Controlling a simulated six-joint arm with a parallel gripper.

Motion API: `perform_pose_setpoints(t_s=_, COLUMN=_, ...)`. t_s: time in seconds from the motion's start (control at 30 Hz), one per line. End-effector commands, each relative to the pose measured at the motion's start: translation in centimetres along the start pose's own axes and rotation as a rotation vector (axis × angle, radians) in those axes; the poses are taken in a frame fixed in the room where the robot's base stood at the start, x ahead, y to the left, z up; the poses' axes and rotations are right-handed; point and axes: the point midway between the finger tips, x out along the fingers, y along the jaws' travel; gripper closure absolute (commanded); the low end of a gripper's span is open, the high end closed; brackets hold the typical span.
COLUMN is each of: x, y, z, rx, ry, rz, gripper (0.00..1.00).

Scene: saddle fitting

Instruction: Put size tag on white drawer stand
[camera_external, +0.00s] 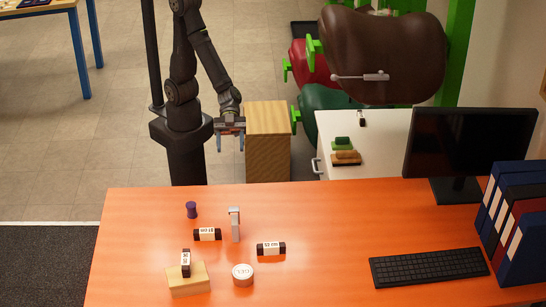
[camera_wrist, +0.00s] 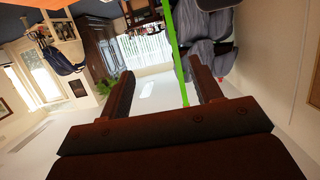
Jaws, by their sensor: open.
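Several size tags, dark with white labels, show in the external view: one (camera_external: 207,234) lies at the left on the orange table, one (camera_external: 271,249) lies right of it, and one (camera_external: 186,263) stands upright on a small wooden block. The white drawer stand (camera_external: 385,130) is behind the table; brushes and a small dark-and-white item (camera_external: 361,118) sit on its top. My gripper (camera_external: 231,141) is beyond the table's far edge, beside a wooden box and apart from the tags. Its fingers are open and empty in the wrist view (camera_wrist: 165,82).
The wooden box (camera_external: 268,120) stands between my gripper and the drawer stand. Saddles (camera_external: 385,45) hang on a green rack. The orange table (camera_external: 330,275) also bears a round tin (camera_external: 243,274), a metal tool (camera_external: 235,224), a purple spool (camera_external: 191,209), a monitor (camera_external: 472,145) and a keyboard (camera_external: 428,267).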

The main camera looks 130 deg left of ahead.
Motion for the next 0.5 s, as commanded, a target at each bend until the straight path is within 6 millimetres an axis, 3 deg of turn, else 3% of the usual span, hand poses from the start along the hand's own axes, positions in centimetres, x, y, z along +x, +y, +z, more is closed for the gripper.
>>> perform_pose_setpoints(t_s=0.5, x=2.9, y=0.0, z=9.3, rx=-0.003, ry=-0.005, rz=0.001, gripper=0.41)
